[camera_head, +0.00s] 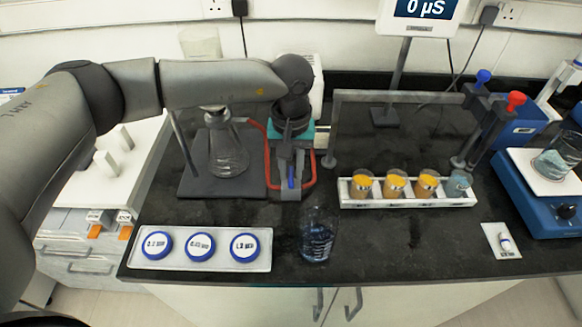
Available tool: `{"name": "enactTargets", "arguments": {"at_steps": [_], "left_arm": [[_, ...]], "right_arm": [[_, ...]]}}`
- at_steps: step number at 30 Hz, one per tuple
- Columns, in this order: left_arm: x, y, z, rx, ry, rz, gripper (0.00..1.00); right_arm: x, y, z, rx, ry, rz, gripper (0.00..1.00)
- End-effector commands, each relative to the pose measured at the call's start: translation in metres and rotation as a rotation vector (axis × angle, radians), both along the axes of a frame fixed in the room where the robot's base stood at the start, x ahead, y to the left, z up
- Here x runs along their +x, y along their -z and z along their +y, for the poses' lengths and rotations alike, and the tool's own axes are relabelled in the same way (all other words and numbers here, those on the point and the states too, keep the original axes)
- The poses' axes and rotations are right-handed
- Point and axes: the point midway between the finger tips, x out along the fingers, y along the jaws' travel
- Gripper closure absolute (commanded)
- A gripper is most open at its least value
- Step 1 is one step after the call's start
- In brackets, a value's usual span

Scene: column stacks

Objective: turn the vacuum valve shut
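A small blue lever (291,178), which looks like the vacuum valve's handle, stands on a grey block (289,194) on the black bench. It points toward the front edge. Red tubing (267,160) runs along both sides of the block, and its left run leads toward a glass flask (228,155). My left arm comes in from the left and bends down over the valve. My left gripper (290,160) is at or just above the lever. Its fingers blend with the grey block, so I cannot tell whether they touch the lever. My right gripper is not in view.
A clear bottle (318,236) stands in front. A tray (205,263) with blue-rimmed dishes lies front left. The front right of the bench is mostly clear.

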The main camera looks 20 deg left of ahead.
Motion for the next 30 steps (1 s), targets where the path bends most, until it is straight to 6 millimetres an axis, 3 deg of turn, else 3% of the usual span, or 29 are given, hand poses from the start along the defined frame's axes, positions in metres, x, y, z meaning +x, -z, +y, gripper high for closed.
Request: {"name": "enactTargets", "arguments": {"at_steps": [5,12,16,20,30], "left_arm": [[0.000,0.000,0.000,0.000,-0.001,0.000,0.55],[0.000,0.000,0.000,0.000,-0.002,0.000,0.55],[0.001,-0.011,0.000,-0.001,-0.003,-0.003,0.55],[0.001,-0.034,0.000,-0.002,-0.002,-0.005,0.55],[0.001,-0.115,0.000,0.000,-0.002,-0.004,0.55]], "right_arm": [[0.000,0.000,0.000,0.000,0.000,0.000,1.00],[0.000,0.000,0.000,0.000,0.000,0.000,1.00],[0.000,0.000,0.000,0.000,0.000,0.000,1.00],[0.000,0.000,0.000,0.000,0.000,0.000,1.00],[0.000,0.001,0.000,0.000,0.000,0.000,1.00]]}}
